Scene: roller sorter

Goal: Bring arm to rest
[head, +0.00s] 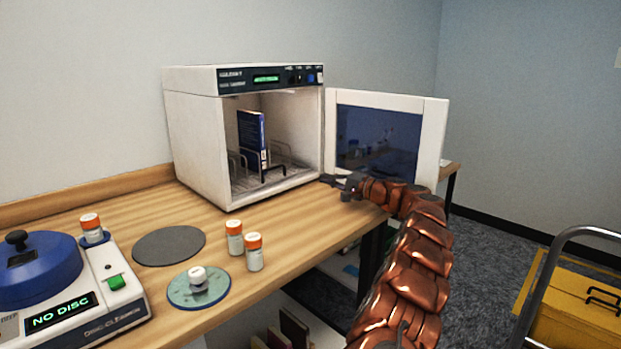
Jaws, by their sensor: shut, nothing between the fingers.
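My copper-coloured arm (412,262) reaches in from the lower right of the head view. My gripper (338,184) is at its far end, small and dark, over the right edge of the wooden table. It is shut and holds nothing. It sits just right of the white cabinet's (195,145) opening and in front of its open door (437,140). I cannot tell whether it touches the door.
A blue book (250,140) stands in the cabinet's wire rack. A disc cleaner (60,285), several orange-capped bottles (254,255), a grey pad (165,246) and a disc (180,290) are on the table (130,210). A yellow cart (570,310) stands right.

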